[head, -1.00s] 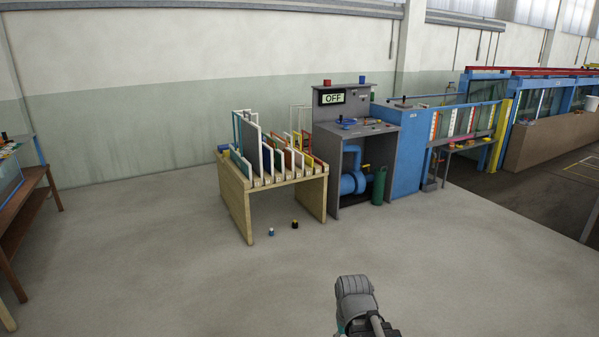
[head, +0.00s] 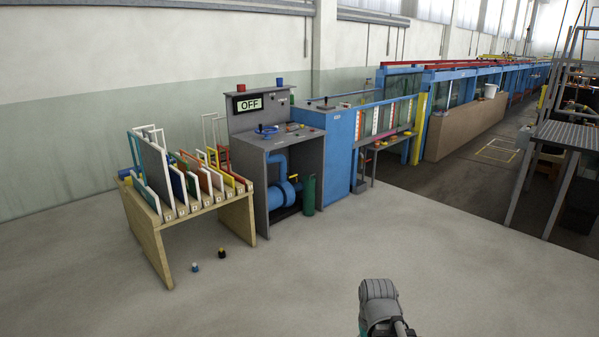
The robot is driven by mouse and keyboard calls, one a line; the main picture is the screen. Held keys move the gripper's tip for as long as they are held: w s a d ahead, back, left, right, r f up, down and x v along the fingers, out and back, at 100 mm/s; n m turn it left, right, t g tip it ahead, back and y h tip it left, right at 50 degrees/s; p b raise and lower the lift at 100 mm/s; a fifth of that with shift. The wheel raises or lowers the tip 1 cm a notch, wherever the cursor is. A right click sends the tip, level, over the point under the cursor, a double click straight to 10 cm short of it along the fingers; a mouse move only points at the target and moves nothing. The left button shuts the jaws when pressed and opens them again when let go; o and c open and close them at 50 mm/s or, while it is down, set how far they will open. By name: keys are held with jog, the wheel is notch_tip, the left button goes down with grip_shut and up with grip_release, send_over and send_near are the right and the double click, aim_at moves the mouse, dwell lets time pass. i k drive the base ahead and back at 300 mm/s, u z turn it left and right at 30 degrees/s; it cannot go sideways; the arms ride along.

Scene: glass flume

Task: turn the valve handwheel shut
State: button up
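A small blue ring-like part (head: 267,130), which looks like the valve handwheel, lies on top of the grey control console (head: 290,150) left of centre in the head view. It is too small to tell its turn position. A display on the console's back panel reads OFF (head: 249,104). Blue pipework (head: 282,190) with a yellow part on it sits in the open space under the console top. Part of my arm shows at the bottom edge, far from the console and across open floor. My gripper's fingers are not visible.
A wooden rack (head: 240,215) with framed panels stands left of the console. Two small pots (head: 221,253) lie on the floor before it. A green cylinder (head: 308,195) stands at the console's right front. The blue flume (head: 450,85) runs right.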

aim_at(260, 129)
jog(key=z, duration=0.2)
jog(key=i, duration=1)
jog(key=z, duration=0.35)
jog(key=i, duration=2.75)
jog(key=u, duration=0.5)
jog(key=i, duration=1)
jog(key=u, duration=0.55)
jog(key=i, duration=0.9)
jog(key=u, duration=0.6)
jog(key=i, duration=0.7)
jog(key=u, duration=0.3)
